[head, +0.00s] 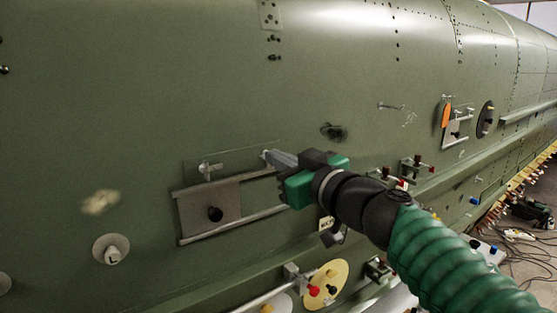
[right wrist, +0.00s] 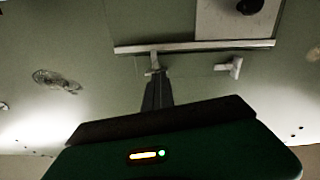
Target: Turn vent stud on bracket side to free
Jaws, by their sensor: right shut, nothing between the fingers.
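A vent panel outline on the green fuselage skin carries two small pale studs. The left stud (head: 209,168) is T-shaped and stands clear of my gripper; it also shows in the right wrist view (right wrist: 230,67). The other stud (right wrist: 154,63) is at the tips of my right gripper (head: 270,155). The gripper's narrow fingers (right wrist: 157,92) are shut with nothing held between them. Whether the tips touch that stud I cannot tell, since they partly cover it. I cannot tell which stud is on the bracket side. My left gripper is not in view.
A grey plate (head: 190,213) with a black knob (head: 215,214) sits between two rails below the studs. A yellow disc (head: 327,285) with coloured knobs is lower down. Red-handled fittings (head: 417,166) are to the right. Bare skin lies above the studs.

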